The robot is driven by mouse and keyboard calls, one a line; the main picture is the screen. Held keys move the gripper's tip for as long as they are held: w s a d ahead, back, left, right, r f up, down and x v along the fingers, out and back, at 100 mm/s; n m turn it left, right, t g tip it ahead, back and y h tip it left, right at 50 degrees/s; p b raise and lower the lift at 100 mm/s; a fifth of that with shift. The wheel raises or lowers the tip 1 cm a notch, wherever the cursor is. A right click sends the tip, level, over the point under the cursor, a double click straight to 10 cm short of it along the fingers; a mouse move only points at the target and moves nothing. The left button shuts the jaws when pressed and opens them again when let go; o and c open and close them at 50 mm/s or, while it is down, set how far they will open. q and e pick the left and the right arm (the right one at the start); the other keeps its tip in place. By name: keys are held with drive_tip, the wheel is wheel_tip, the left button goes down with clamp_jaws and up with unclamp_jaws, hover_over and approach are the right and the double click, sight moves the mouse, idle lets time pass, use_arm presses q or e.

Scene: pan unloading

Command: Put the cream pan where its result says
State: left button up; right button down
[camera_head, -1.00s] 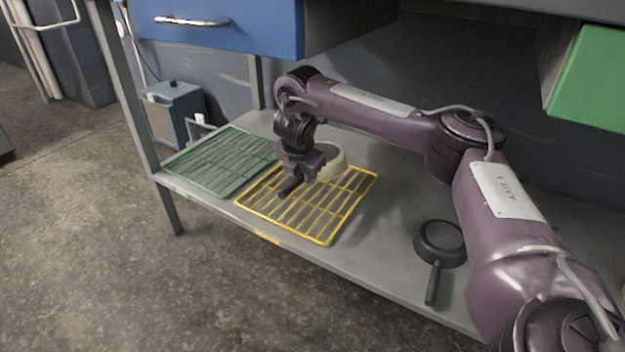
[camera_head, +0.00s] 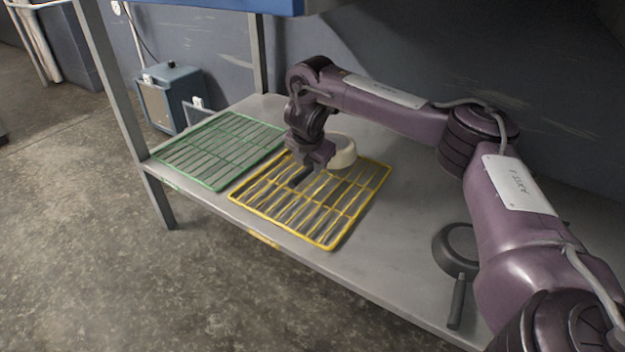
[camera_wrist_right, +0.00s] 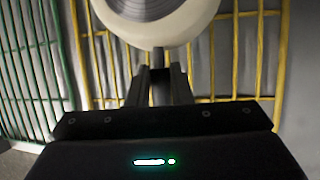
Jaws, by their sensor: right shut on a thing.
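The cream pan (camera_head: 343,154) is at the far edge of the yellow rack (camera_head: 332,242), partly behind my right gripper. In the right wrist view the cream pan (camera_wrist_right: 195,22) fills the top middle, with a grey ringed disc on its face. My right gripper (camera_head: 304,174) is shut on its handle, which is mostly hidden between the fingers (camera_wrist_right: 160,78). Yellow bars show behind the pan; I cannot tell whether it touches them. The green rack (camera_head: 196,181) lies left of the yellow one and is empty. My left gripper is not in view.
A dark pan (camera_head: 450,250) lies on the grey shelf (camera_head: 375,268) at the right, its handle towards the front edge, close to my right arm. A shelf post (camera_head: 113,95) stands at the left. A blue drawer (camera_head: 210,5) hangs above.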

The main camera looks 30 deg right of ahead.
wheel_tip(320, 180, down, 4)
drive_tip(key=b, duration=0.2)
drive_tip(key=shift+r+b, duration=0.15)
drive_tip(key=shift+b, duration=0.2)
drive_tip(key=shift+r, duration=0.15)
drive_tip(key=c, duration=1.6)
unclamp_jaws()
